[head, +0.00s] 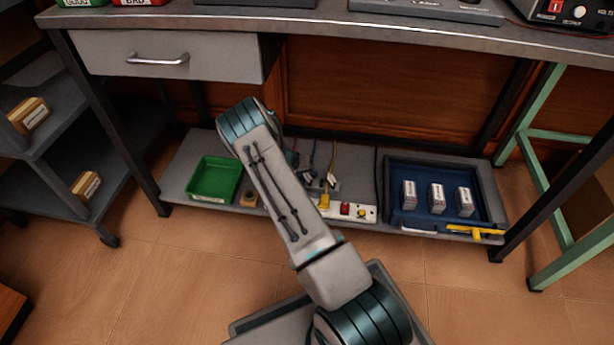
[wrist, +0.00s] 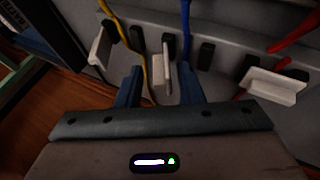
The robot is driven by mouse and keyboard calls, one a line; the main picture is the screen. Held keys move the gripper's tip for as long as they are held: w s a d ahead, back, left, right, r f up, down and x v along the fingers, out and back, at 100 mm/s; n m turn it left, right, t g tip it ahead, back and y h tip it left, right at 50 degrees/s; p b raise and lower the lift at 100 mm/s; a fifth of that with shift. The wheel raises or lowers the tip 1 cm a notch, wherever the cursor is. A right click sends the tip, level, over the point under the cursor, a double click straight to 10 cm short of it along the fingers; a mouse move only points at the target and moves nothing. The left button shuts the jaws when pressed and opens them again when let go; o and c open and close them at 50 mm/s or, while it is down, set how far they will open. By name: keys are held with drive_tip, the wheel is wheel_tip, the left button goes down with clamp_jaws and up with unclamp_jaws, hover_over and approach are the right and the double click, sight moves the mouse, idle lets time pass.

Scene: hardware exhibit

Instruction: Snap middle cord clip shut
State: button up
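The middle cord clip (wrist: 158,66) is in the centre of the wrist view, a pale piece with a thin upright plate beside it, between dark blocks on a grey panel. My gripper (wrist: 160,76) is open, one dark blue finger on each side of this clip. I see nothing held, and contact is unclear. A yellow cord (wrist: 108,12) runs down past the left finger, and a blue cord (wrist: 186,25) hangs near the right finger. The white left clip (wrist: 100,45) and white right clip (wrist: 272,86) flank it.
A low shelf under the bench holds a green bin (head: 214,180), a power strip (head: 366,212) and a blue-lined tray (head: 398,173) with several small boxes. A red cord (wrist: 292,35) is at the right. The bench top (head: 340,32) and drawer (head: 170,57) overhang the shelf.

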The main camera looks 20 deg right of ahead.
drive_tip(key=shift+d+f, duration=0.1)
clamp_jaws()
drive_tip(key=h, duration=0.1)
drive_tip(key=g, duration=0.1)
drive_tip(key=h, duration=0.1)
drive_tip(key=shift+w+a+f+n+h, duration=0.3)
drive_tip(key=shift+a, duration=0.1)
drive_tip(key=shift+a+f+g+h, duration=0.1)
drive_tip(key=shift+g+h, duration=0.5)
drive_tip(key=shift+h, duration=0.1)
